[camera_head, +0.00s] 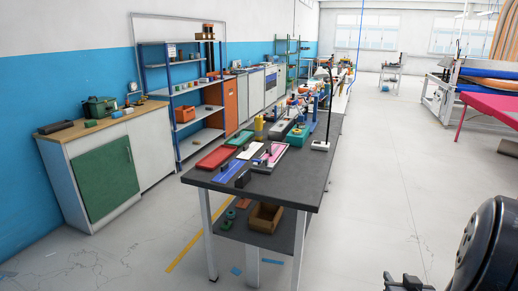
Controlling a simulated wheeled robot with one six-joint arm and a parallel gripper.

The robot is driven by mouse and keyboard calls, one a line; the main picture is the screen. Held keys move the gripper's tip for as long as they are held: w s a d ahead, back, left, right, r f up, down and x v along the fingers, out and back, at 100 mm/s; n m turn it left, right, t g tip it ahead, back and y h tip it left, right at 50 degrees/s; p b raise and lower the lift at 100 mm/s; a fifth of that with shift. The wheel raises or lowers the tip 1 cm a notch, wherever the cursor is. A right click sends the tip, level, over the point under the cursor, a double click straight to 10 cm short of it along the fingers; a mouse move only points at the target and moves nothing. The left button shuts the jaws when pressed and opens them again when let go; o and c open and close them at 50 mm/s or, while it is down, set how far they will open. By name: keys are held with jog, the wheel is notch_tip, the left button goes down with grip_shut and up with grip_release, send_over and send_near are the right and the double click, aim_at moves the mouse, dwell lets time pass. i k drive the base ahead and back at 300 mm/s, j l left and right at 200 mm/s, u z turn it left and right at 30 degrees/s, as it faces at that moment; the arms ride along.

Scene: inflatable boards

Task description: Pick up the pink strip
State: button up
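The pink strip (274,152) is small in the camera_head view. It lies on a pale tray or board (262,167) on the dark workbench (284,187), right of a white strip (249,151). A small dark object partly covers or borders its near left side. My gripper (403,282) shows only in part at the bottom right edge, dark, beside my black arm joint. It is well away from the workbench and the strip, over the floor. Its fingers are too cut off and dark to tell whether they are open or shut.
A blue strip (228,171), a red board (216,157) and a small black block (243,178) lie near the pink strip. A lamp stand (325,120) rises on the bench's right side. A wooden box (265,217) sits on the lower shelf. The floor right of the bench is clear.

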aim_at(273, 152)
jog(key=i+l+z, duration=0.8)
jog(key=i+z, duration=0.6)
jog(key=i, duration=0.15)
jog(key=i+u, duration=0.35)
jog(key=i+l+u, duration=0.2)
jog(key=i+u, duration=0.15)
jog(key=i+l+u, duration=0.35)
jog(key=i, duration=0.15)
jog(key=i+u, duration=0.15)
jog(key=u, duration=0.3)
jog(key=i+u, duration=0.15)
jog(key=u, duration=0.3)
jog(key=i+u, duration=0.2)
jog(key=u, duration=0.3)
jog(key=i+l+u, duration=0.1)
jog(key=u, duration=0.35)
jog(key=i+l+u, duration=0.15)
jog(key=u, duration=0.25)
jog(key=i+l+u, duration=0.25)
jog(key=u, duration=0.15)
jog(key=i+l+u, duration=0.15)
jog(key=u, duration=0.2)
jog(key=l, duration=0.1)
